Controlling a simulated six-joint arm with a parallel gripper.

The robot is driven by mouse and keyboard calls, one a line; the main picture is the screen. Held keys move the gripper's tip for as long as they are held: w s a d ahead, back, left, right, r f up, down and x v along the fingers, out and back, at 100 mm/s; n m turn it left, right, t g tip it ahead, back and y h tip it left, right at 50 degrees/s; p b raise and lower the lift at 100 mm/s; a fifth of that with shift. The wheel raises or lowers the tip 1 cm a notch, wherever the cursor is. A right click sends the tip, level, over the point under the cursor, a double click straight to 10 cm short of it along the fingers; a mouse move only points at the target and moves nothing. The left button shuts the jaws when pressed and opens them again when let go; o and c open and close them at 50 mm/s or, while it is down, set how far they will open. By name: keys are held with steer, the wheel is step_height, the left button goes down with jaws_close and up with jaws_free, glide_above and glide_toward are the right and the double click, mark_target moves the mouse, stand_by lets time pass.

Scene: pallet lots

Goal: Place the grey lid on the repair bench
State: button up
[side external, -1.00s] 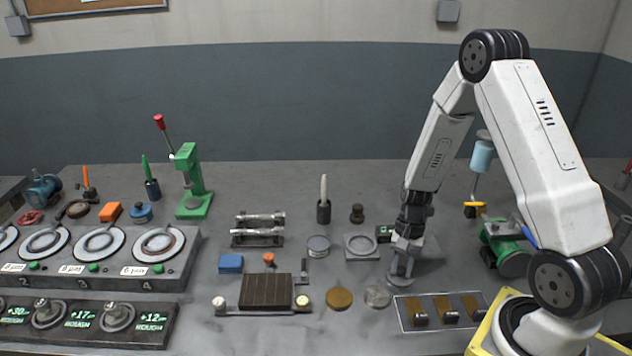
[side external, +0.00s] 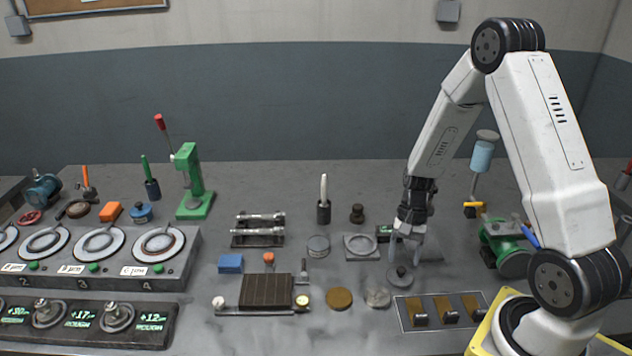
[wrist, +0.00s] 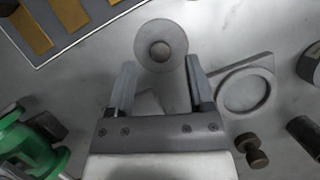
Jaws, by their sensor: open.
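The grey lid (side external: 399,279), a round disc with a small knob on top, lies flat on the bare grey surface of the repair bench (side external: 290,190). In the wrist view the lid (wrist: 177,37) shows whole, knob up, beyond my fingertips. My gripper (side external: 406,260) is above the lid, fingers pointing down, open and empty. In the wrist view the jaws (wrist: 160,70) stand apart with nothing held between them.
A square plate with a round ring (side external: 361,257) lies left of my gripper. A green machine (side external: 507,254) stands to the right.

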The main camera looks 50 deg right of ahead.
steer(key=v, duration=0.9)
steer(key=shift+a, duration=0.1)
stand_by(0.3)
steer(key=s+a+r+n+t+h, duration=0.1)
steer(key=a+n+t+h, duration=0.1)
steer(key=a+n, duration=0.4)
steer(key=s+a+r+n+t+h, duration=0.1)
steer(key=a+r+n+t+h, duration=0.1)
steer(key=a+n, duration=0.4)
steer(key=a, duration=0.3)
steer(key=shift+s+a+n+t, duration=0.25)
steer(key=shift+n+t, duration=0.05)
